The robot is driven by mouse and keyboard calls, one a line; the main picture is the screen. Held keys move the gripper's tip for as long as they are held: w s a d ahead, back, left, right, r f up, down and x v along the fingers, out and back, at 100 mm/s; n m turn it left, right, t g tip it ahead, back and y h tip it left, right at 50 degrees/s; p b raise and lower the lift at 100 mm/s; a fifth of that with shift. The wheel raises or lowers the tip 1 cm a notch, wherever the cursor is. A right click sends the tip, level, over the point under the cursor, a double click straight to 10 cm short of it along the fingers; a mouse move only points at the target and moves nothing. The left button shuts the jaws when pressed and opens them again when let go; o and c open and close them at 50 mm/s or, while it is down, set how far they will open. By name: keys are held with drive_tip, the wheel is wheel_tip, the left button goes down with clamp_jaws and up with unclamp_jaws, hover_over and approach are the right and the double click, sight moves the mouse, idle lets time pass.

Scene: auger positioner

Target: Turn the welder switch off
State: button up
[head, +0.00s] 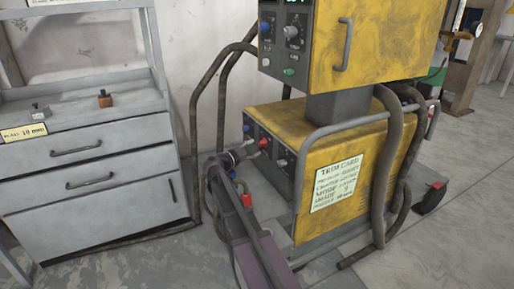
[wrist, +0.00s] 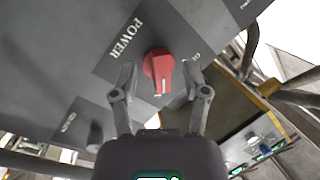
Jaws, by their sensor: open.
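The welder is a yellow cabinet (head: 390,155) with a dark front panel. In the wrist view a red rotary switch (wrist: 161,72) sits on the grey panel beside the word POWER (wrist: 126,39). A pale line marks its lower end, pointing toward my gripper. The red switch also shows in the head view (head: 263,143). My gripper (wrist: 160,66) is open, with one finger on each side of the red switch. I cannot tell whether either finger touches it. In the head view my gripper (head: 246,152) is at the front panel, partly hidden by its own links.
A dark knob (wrist: 95,136) is on the panel at lower left in the wrist view. An upper yellow box (head: 385,45) overhangs the lower cabinet. Bent metal guard bars (head: 192,125) and thick hoses (head: 390,165) surround it. A grey drawer cabinet (head: 95,150) stands left.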

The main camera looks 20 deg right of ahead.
drive_tip(key=shift+x, duration=1)
clamp_jaws()
